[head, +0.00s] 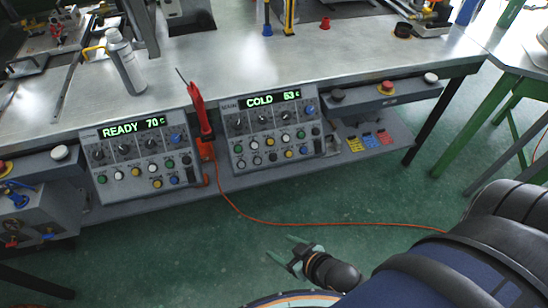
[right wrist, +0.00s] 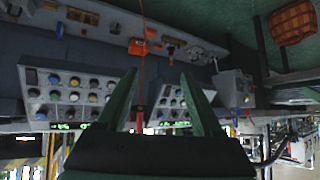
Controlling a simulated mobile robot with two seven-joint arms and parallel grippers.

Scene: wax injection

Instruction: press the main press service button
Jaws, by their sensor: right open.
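Two grey control panels hang at the workbench's front edge. The left panel (head: 143,160) reads READY 70 and the right panel (head: 270,128) reads COLD 53. Each carries dark knobs and rows of small coloured buttons, including white, yellow, green and blue. Button labels are too small to read, so I cannot tell which is the main press service button. My right gripper (head: 281,247) is open and empty, low over the floor and apart from both panels. In the right wrist view its spread fingers (right wrist: 159,76) point towards the panels, which appear upside down. My left gripper is not in view.
A red tool (head: 201,112) hangs between the panels, its orange cable (head: 300,223) trailing across the floor. A spray can (head: 125,62) stands on the metal bench (head: 220,65).

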